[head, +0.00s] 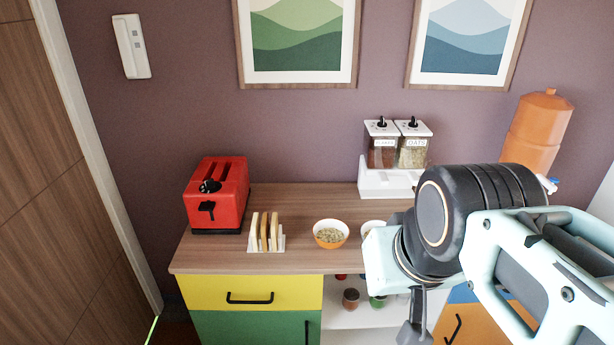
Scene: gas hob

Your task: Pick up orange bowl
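The orange bowl (328,244) stands upright on the wooden counter, left of my arm. Its inside is pale and it holds a light, grainy food. My gripper (412,328) hangs at the lower middle right, in front of the counter's front edge and to the right of the bowl. It is apart from the bowl. Only a dark part of the gripper shows below my wrist, and the fingertips are not clear, so I cannot tell whether it is open. A second pale bowl (371,227) beside the orange one is partly hidden by my arm.
A rack of toast (265,234) stands left of the bowl, with a red toaster (218,192) behind it. A cereal dispenser (391,181) stands at the back. An orange container (539,130) is at the right. The counter (300,266) is clear in front of the bowl.

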